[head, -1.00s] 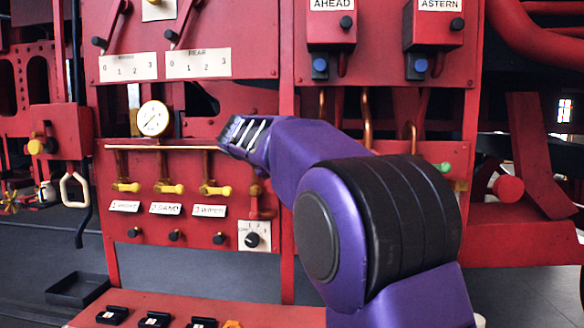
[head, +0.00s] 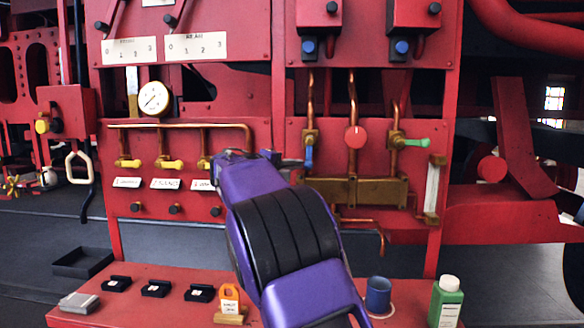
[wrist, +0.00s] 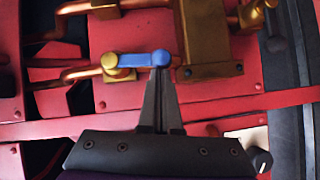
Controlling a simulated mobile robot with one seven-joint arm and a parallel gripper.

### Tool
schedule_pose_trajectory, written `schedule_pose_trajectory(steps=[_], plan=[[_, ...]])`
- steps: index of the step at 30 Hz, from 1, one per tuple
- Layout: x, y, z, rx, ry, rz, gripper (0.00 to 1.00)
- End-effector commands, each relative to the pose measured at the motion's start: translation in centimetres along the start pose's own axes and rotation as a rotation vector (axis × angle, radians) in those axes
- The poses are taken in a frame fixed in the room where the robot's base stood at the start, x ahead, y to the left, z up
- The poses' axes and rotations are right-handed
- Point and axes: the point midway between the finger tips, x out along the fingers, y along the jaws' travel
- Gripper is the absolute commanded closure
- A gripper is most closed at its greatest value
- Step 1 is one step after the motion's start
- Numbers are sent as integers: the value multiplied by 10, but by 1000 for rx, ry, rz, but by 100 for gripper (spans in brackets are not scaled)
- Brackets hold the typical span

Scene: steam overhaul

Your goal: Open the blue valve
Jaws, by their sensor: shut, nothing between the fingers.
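The blue valve has a brass body (head: 311,136) on a vertical copper pipe, and its blue lever (head: 309,157) hangs down along the pipe. In the wrist view the blue lever (wrist: 137,60) lies across the picture, from a round brass hub (wrist: 117,67) at left to a rounded blue end. My gripper (wrist: 161,78) is shut and empty. Its fingertips are right at the lever's rounded end; I cannot tell whether they touch it. In the head view my gripper (head: 291,163) is just left of the lever, with its fingers partly hidden by my wrist.
A red-knobbed valve (head: 355,137) and a green-handled valve (head: 413,142) stand to the right, above a brass manifold (head: 350,191). Several yellow valves (head: 170,164) and a gauge (head: 154,98) are at left. Below, a red bench holds a blue cup (head: 378,294) and a green bottle (head: 446,303).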

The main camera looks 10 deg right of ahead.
Motion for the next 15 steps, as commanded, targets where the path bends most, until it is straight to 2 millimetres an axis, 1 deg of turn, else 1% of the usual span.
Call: schedule_pose_trajectory(steps=[3,15], plan=[[3,-1,2,-24,-3,17,100],[4,0,2,-40,-2,28,100]])
